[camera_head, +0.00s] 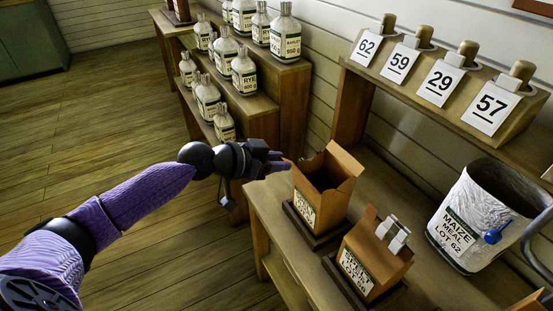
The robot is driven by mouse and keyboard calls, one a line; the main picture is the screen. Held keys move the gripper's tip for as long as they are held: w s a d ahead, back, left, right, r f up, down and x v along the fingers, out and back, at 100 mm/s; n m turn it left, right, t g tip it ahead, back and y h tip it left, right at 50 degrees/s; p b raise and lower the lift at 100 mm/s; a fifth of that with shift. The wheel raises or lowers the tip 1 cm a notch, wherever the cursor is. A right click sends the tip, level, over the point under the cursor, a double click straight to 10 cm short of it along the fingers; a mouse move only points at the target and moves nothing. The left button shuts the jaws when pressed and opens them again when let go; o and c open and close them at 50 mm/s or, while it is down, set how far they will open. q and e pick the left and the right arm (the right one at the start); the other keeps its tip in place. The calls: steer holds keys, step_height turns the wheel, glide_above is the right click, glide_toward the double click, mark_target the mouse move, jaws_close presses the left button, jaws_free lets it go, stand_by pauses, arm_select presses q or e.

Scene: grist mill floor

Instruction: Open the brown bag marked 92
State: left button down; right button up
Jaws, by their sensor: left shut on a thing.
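An open brown bag (328,184) stands upright on a dark base on the bench, its top flaps spread. Its label is too small to read surely, so I cannot tell whether it is marked 92. My left gripper (286,166) is shut at the bag's upper left edge, apparently on its flap; the fingertips are small and the grip is hard to make out. A second brown bag (383,264) stands nearer on its own dark base, its top folded and held by a pale clip (393,234). Its label number is also unclear. My right gripper is not in view.
A white maize meal sack (464,215), marked lot 62, stands at right with a blue scoop (494,236). Tags 62, 59, 29 and 57 hang on a wooden rack (525,112) behind. Several labelled bottles (245,72) fill stepped shelves. The floor at left is clear.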

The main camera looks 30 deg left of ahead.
arm_select(q)
steer(key=shift+s+f, duration=0.2)
steer(key=shift+f, duration=0.25)
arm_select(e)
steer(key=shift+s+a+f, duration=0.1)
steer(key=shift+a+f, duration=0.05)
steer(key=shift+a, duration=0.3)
arm_select(q)
steer(key=c, duration=0.7)
jaws_free()
steer(key=o, duration=0.3)
steer(key=shift+r, duration=0.15)
steer(key=shift+w, duration=0.1)
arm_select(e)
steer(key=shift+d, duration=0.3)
arm_select(q)
steer(key=shift+r, duration=0.1)
